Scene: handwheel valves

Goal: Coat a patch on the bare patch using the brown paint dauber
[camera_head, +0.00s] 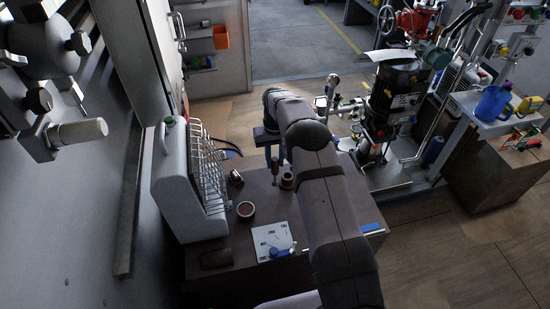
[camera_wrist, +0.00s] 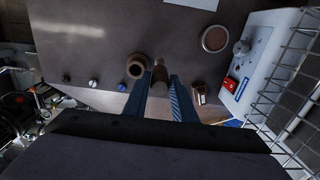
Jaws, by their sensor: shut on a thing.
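My gripper (camera_wrist: 160,92) is shut on the brown paint dauber (camera_wrist: 160,72), between its two blue fingers in the wrist view. In the head view the dauber (camera_head: 275,170) hangs upright below my gripper (camera_head: 274,156), beside a brown round holder (camera_head: 287,181). The holder (camera_wrist: 137,66) is just left of the dauber in the wrist view. I cannot tell whether the dauber's lower end touches the table. A round dish with brown contents (camera_head: 245,210) stands on the table; it also shows in the wrist view (camera_wrist: 215,38). I cannot pick out the bare patch with certainty.
A white printed sheet (camera_head: 268,238) with a blue item lies on the table's near part. A dark flat piece (camera_head: 216,259) lies left of it. A white unit with a wire rack (camera_head: 177,185) borders the table's left. A small box (camera_head: 236,178) stands near the rack.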

